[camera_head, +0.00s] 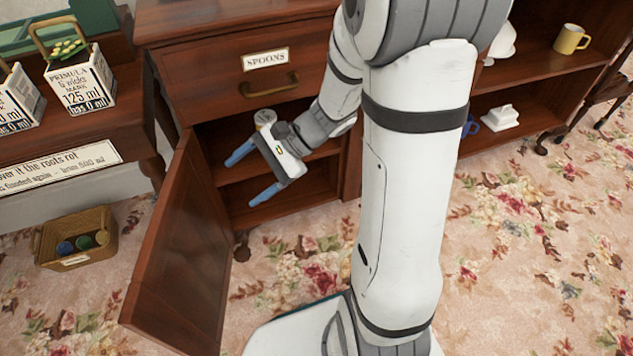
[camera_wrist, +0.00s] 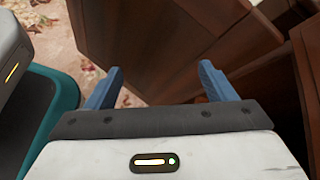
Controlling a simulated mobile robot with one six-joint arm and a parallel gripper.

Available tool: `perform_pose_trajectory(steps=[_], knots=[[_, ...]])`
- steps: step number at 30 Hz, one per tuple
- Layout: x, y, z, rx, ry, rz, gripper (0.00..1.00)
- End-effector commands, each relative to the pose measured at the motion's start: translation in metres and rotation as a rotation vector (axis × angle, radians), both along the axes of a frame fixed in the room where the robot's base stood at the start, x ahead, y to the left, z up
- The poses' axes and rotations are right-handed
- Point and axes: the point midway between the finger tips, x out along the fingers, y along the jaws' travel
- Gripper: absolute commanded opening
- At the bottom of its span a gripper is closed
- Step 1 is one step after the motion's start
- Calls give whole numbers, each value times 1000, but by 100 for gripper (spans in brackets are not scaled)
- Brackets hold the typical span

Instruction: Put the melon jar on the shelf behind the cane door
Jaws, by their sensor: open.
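My gripper (camera_head: 253,174) is open, its two blue fingers apart in front of the open cupboard under the SPOONS drawer. Nothing is between the fingers in the wrist view (camera_wrist: 160,86). The cupboard door (camera_head: 178,250) stands swung open to the left; it shows as plain brown wood, and I cannot make out any cane on it. Inside, a shelf (camera_head: 230,176) shows behind my gripper, partly hidden by it. A small pale round-topped thing (camera_head: 265,117) shows right beside my gripper at the cupboard opening; I cannot tell whether it is the melon jar.
A wicker basket (camera_head: 41,250) with several coloured round lids stands on the floor at the left. Labelled planters (camera_head: 80,85) stand on a side table. An open shelf unit at the right holds a yellow mug (camera_head: 570,40) and a white item (camera_head: 501,118). Flowered carpet (camera_head: 535,240) is clear at the right.

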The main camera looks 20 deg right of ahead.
Motion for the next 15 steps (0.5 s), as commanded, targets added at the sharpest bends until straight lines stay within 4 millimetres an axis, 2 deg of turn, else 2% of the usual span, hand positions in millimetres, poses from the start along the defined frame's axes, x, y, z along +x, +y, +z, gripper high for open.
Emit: perform_pose_trajectory(steps=[1, 3, 6, 10, 15], knots=[[-22, 1, 5, -101, -62, 113, 77], [-48, -7, 6, -247, -142, 265, 77], [-76, -27, 9, -455, -269, 472, 77], [-95, -57, 18, -698, -428, 693, 77], [-100, -84, 31, -904, -566, 868, 77]])
